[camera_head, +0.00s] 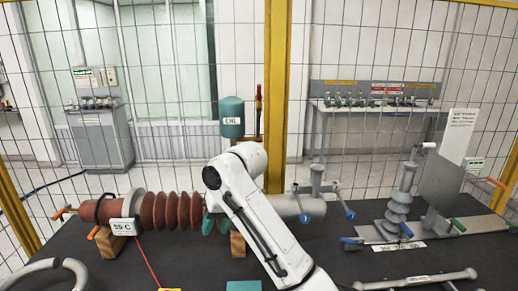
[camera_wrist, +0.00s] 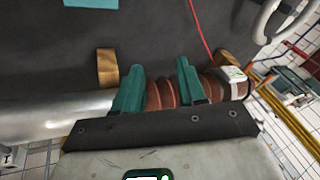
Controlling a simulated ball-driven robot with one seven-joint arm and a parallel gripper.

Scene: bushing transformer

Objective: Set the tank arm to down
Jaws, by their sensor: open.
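A teal tank (camera_head: 232,117) with a white label stands at the back beside the yellow post. A thin upright arm or lever (camera_head: 258,100), reddish at its top, stands just right of the tank. I cannot tell for sure whether this is the tank arm. My gripper (camera_head: 215,224) is low over the table, well below the tank, partly hidden by my white arm. In the wrist view my gripper (camera_wrist: 160,66) has its two green fingers apart. The brown ribbed bushing (camera_wrist: 160,95) shows between and beside them; I cannot tell whether they touch it.
The bushing (camera_head: 172,211) lies across the dark table (camera_head: 115,265), with a grey cylinder (camera_head: 290,207) and blue-ended handles to its right. A grey stacked insulator (camera_head: 397,208) stands at right. A curved grey pipe (camera_head: 70,265) lies front left. Wire fencing closes off the back.

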